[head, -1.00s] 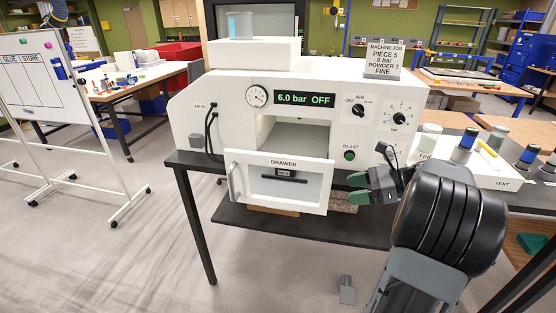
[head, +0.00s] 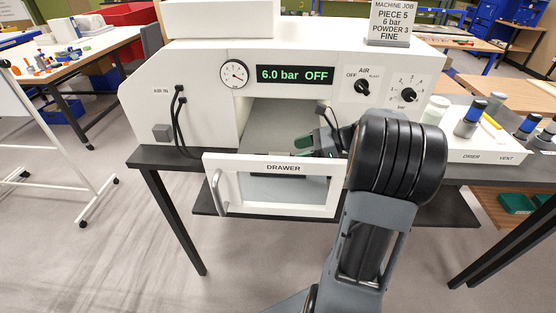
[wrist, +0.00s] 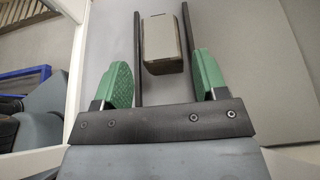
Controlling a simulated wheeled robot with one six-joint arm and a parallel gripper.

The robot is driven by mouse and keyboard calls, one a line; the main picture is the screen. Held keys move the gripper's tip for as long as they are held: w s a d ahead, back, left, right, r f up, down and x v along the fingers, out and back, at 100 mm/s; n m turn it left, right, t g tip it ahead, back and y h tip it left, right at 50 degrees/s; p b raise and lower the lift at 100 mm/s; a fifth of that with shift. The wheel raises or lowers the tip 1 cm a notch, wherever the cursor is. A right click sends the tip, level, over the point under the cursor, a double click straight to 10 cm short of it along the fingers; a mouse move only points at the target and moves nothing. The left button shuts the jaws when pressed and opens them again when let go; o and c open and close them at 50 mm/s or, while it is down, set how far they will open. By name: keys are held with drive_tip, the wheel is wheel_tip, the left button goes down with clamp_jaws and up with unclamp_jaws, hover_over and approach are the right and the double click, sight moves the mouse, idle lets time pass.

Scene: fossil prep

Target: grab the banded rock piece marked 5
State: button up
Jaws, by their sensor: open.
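A grey-beige block (wrist: 161,40) lies between two dark rails in the wrist view, ahead of my fingertips and roughly centred between them. No number or clear banding shows on it, so I cannot tell whether it is piece 5. My gripper (wrist: 160,82) is open with its green fingers apart, and nothing is between the tips. In the head view my gripper (head: 306,146) is just behind and above the top edge of the drawer front (head: 240,188), by the machine's opening. My arm hides part of the drawer, and the block cannot be made out there.
The white machine (head: 200,85) has a display (head: 295,75) reading 6.0 bar OFF. A job sign (head: 390,22) reads piece 5, 6 bar, powder 3, fine. Several jars stand on the right-hand unit. The drawer's side wall (wrist: 78,70) is close on the left in the wrist view.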

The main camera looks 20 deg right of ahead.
drive_tip(key=shift+p+x, duration=0.55)
drive_tip(key=shift+x, duration=3.05)
drive_tip(key=c, duration=0.9)
